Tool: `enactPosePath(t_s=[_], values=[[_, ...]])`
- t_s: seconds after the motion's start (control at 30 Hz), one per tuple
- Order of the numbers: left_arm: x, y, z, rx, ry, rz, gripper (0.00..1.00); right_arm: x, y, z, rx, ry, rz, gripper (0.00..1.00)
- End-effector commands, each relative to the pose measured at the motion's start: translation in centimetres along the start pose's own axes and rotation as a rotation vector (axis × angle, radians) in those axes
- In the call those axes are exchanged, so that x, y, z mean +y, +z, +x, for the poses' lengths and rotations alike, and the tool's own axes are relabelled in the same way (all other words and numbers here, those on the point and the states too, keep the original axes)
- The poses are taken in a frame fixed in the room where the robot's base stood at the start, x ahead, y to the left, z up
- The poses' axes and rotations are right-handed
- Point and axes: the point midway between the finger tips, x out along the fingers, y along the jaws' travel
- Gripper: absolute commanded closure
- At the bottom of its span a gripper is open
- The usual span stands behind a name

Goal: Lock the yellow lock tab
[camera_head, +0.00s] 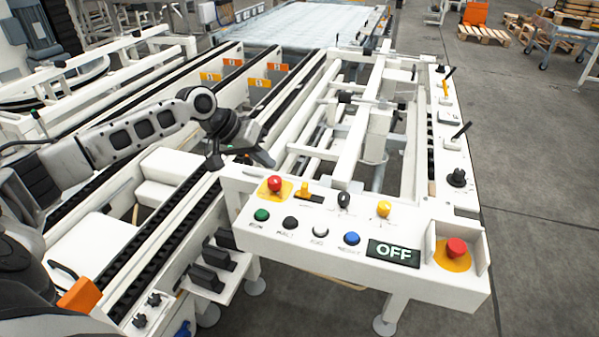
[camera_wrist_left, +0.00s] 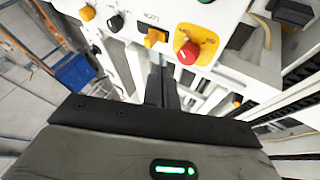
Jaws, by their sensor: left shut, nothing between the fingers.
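The yellow lock tab (camera_head: 303,189) sits in a dark slot on the white control panel, just right of the left red button. It also shows in the left wrist view (camera_wrist_left: 155,38), near the top middle, beyond my fingertips. My left gripper (camera_head: 264,158) is behind the panel's upper left edge in the head view, apart from the tab. In the left wrist view its dark fingers (camera_wrist_left: 162,78) are together with nothing between them, pointing toward the panel. My right gripper is in neither view.
A red button (camera_head: 274,183) on a yellow base stands close beside the tab. A black knob (camera_head: 343,199) and yellow knob (camera_head: 384,208) are to its right. Conveyor rails lie behind and left.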

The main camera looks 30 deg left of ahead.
Motion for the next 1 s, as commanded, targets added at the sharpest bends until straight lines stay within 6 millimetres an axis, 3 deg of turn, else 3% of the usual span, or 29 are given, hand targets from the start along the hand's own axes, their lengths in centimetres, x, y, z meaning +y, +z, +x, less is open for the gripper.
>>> enactPosePath(t_s=[0.37, 0.8, 1.0], values=[[0.1, 0.0, 1.1, 0.001, 0.004, 0.0, 1.0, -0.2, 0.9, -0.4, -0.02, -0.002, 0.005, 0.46], [0.1, 0.0, 8.6, 0.001, 0.003, 0.0, 1.0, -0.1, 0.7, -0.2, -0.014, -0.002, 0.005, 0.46], [0.0, 0.0, 9.9, 0.001, 0.0, 0.001, 1.0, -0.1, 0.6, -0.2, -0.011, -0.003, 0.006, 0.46]])
